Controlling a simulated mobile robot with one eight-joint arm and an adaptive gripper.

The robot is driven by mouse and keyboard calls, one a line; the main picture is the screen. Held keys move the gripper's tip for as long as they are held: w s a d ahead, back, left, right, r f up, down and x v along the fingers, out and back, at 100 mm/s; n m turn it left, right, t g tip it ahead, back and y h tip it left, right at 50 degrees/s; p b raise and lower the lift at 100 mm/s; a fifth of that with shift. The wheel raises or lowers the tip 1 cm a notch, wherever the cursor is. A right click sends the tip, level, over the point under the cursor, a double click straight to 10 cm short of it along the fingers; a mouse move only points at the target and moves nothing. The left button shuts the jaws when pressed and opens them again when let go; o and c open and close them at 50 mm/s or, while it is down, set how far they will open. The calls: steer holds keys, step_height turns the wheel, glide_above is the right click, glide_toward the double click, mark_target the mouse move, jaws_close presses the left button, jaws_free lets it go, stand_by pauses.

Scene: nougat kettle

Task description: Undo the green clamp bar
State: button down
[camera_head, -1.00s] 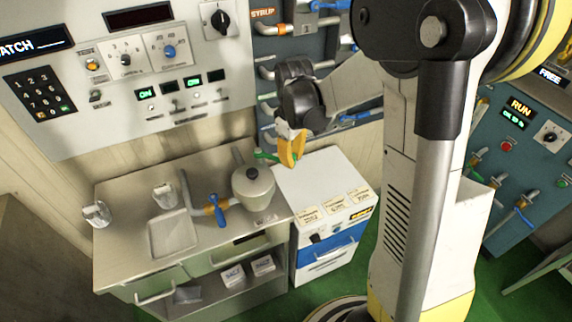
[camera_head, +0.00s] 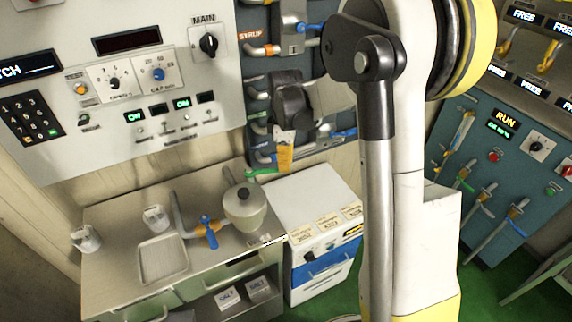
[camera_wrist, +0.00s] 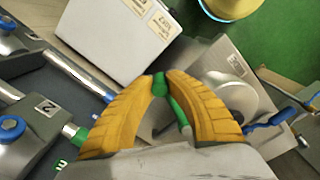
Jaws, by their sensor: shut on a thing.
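The green clamp bar (camera_wrist: 181,116) is between the yellow fingertips of my gripper (camera_wrist: 160,80) in the wrist view. Its far part is hidden behind one finger. In the head view my gripper (camera_head: 286,167) points down behind and to the right of the kettle, and a green bar end (camera_head: 261,171) sticks out to its left. My gripper is shut on the bar. The grey kettle (camera_head: 244,211) with a dark lid knob stands on the counter. It also shows in part in the wrist view (camera_wrist: 238,97), behind a finger. I cannot tell whether the bar touches the kettle.
A white cabinet (camera_head: 300,200) with labels stands right of the counter (camera_head: 113,215). A blue-handled tap (camera_head: 208,232) and a sink (camera_head: 160,260) lie left of the kettle. Pipes and valves (camera_wrist: 75,72) are close to my gripper. Two metal cups stand at the counter's left.

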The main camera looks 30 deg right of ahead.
stand_by(0.3)
steer(key=c, duration=1.3)
jaws_free()
steer(key=shift+w, duration=0.1)
steer(key=shift+r, duration=0.1)
step_height(320, 180, up, 12)
steer(key=s+a+f+m+t+b, duration=0.1)
steer(key=s+a+m+t, duration=0.2)
steer(key=s, duration=0.7)
steer(key=s+a+f+m+t+b, duration=0.1)
steer(key=s+a+m+t+b, duration=0.1)
steer(key=s+a+m+t, duration=0.2)
steer(key=s+a+m, duration=0.3)
steer(key=s, duration=0.3)
steer(key=shift+m, duration=0.4)
